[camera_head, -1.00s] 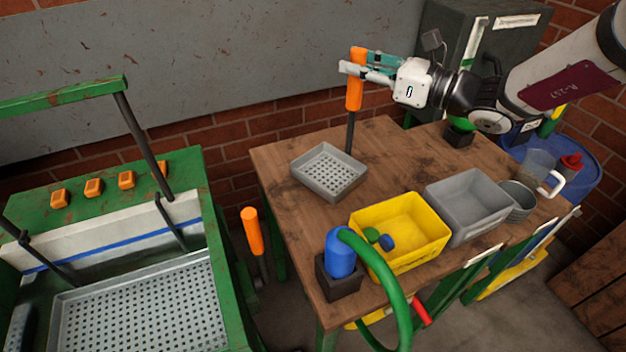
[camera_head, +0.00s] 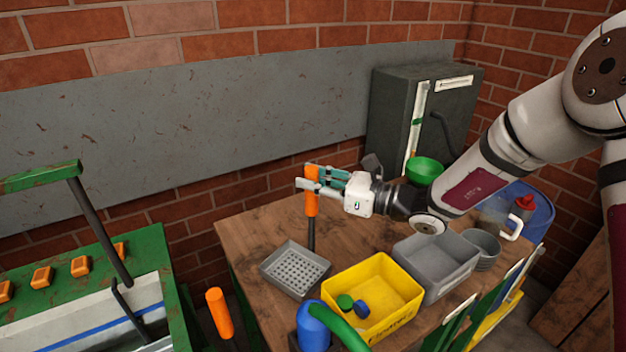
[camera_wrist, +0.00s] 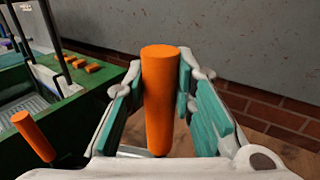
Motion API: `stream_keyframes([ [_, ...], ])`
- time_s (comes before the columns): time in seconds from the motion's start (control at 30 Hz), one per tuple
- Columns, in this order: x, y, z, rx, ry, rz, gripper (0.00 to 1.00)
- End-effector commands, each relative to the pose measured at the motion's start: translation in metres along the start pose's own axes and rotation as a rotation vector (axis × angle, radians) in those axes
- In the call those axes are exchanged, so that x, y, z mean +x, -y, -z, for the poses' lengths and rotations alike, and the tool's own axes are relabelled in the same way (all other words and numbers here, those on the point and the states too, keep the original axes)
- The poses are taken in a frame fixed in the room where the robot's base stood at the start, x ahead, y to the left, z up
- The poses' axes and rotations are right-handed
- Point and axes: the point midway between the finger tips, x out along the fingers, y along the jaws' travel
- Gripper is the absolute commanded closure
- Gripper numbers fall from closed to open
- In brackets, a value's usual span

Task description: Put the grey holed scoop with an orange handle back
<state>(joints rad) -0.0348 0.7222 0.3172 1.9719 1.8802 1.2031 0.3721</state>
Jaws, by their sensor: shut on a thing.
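The grey holed scoop (camera_head: 293,268) is a shallow square pan with a perforated floor, over the left part of the wooden table in the head view. Its orange handle (camera_head: 312,206) stands upright on a dark shaft behind the pan. My gripper (camera_head: 308,181) is shut on the upper part of this handle, coming from the right. In the wrist view the handle (camera_wrist: 160,105) stands between the two fingers. I cannot tell whether the pan touches the table.
A yellow bin (camera_head: 405,300) with green and blue pieces is close right of the pan, then a grey bin (camera_head: 428,279). A blue bottle (camera_head: 312,328) stands in front. Another orange handle (camera_head: 219,312) is beside the green machine (camera_head: 145,262). The table's back left (camera_head: 250,231) is clear.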

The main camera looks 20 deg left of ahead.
Motion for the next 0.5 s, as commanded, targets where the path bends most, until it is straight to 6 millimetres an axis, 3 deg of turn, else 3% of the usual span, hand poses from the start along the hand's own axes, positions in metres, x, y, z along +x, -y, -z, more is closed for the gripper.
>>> stream_keyframes([
  [0.13,0.0,0.0004,0.003,0.0,0.001,0.0,1.0],
  [0.17,-0.0001,0.0003,0.0029,0.0,0.0,0.001,0.7],
  [0.23,-0.0001,0.0002,0.0027,0.0,0.0,0.0,0.56],
  [0.5,0.0,0.0002,0.0024,0.0,0.0,0.0,0.56],
])
